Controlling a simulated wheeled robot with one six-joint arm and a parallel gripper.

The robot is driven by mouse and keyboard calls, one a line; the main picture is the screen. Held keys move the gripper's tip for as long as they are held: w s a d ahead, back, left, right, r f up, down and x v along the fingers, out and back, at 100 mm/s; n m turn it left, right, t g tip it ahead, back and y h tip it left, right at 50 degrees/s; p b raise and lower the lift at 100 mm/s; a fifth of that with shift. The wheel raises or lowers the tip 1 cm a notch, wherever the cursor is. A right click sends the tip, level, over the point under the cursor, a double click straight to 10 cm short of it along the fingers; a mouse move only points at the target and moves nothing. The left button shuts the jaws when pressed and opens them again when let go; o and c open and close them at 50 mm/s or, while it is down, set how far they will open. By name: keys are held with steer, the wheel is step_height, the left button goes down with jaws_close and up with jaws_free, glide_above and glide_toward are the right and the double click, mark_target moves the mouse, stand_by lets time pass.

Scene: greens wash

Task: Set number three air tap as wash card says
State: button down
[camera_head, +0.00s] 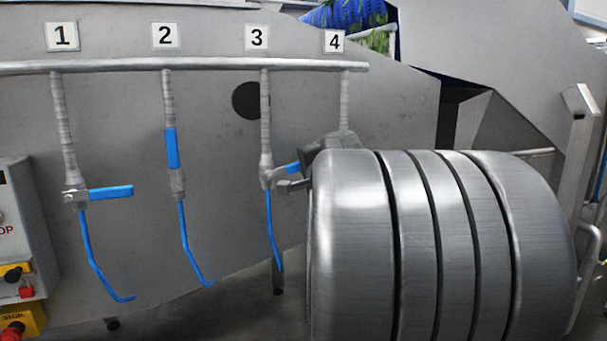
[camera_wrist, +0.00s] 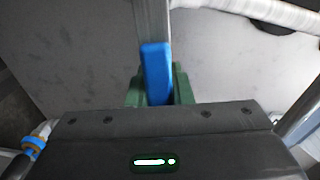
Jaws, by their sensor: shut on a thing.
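Tap three (camera_head: 266,172) hangs on the pipe under the number 3 sign (camera_head: 257,37). Its blue lever (camera_head: 293,168) sticks out to the right, tilted slightly up, across the pipe. My gripper (camera_head: 296,180) is at that lever, with my large ribbed arm covering its right side. In the wrist view the blue lever (camera_wrist: 156,72) stands between the green pads of my gripper (camera_wrist: 158,90), which is shut on it. No wash card shows in either view.
Tap one's blue lever (camera_head: 111,192) lies level across its pipe. Tap two's blue lever (camera_head: 172,148) stands upright along its pipe. Tap four, under sign 4 (camera_head: 334,41), is mostly hidden by my arm. Blue hoses hang below the taps. A control box (camera_head: 22,225) stands at left.

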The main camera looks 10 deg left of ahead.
steer(key=s+a+r+n+b, duration=0.2)
steer(key=r+n, duration=0.3)
steer(key=n, duration=0.4)
steer(key=shift+a, duration=0.6)
steer(key=shift+s, duration=0.1)
steer(key=c, duration=1.3)
jaws_free()
steer(key=shift+r, duration=0.1)
steer(key=shift+d, duration=0.1)
